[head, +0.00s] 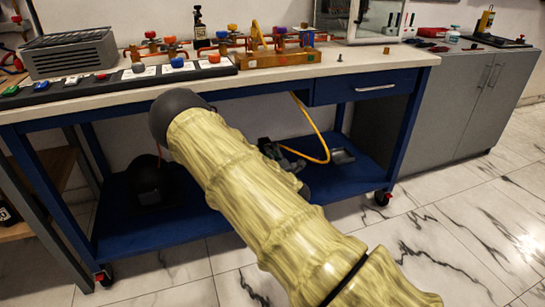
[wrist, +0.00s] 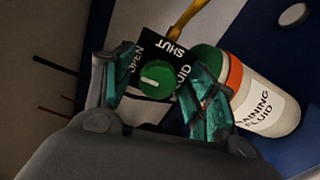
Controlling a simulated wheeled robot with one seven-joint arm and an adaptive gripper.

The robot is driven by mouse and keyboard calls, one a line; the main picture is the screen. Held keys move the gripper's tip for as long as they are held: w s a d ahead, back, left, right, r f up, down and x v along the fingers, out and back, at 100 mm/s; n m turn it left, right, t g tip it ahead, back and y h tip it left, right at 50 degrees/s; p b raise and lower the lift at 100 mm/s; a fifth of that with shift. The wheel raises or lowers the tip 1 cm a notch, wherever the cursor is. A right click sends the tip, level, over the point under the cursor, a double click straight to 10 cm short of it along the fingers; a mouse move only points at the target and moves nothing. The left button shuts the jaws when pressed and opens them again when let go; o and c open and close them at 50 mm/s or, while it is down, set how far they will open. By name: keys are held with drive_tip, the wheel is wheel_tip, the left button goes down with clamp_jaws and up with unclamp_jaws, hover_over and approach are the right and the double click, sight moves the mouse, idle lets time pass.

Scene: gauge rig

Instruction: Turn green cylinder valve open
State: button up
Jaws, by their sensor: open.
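The green valve knob (wrist: 157,80) shows in the wrist view in front of a black plate (wrist: 152,52) lettered OPEN and SHUT. A small pale mark is on the knob's face; I cannot tell which word it points to. My gripper (wrist: 163,78) is open, with one teal finger to the left of the knob and one to the right. I cannot tell whether either finger touches it. The cylinder (wrist: 268,108), white with green and orange bands and a fluid label, lies right of the right finger. In the head view my arm hides the knob and cylinder.
A blue-framed workbench (head: 365,88) carries pipes, small valves and a grey box (head: 70,52) on top. A yellow hose (head: 323,140) hangs below the bench top. A dark round object (head: 143,180) sits on the lower shelf. The marble floor (head: 450,225) at right is clear.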

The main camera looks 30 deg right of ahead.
drive_tip(key=v, duration=1.1)
drive_tip(key=shift+s, duration=0.2)
drive_tip(key=shift+f, duration=0.15)
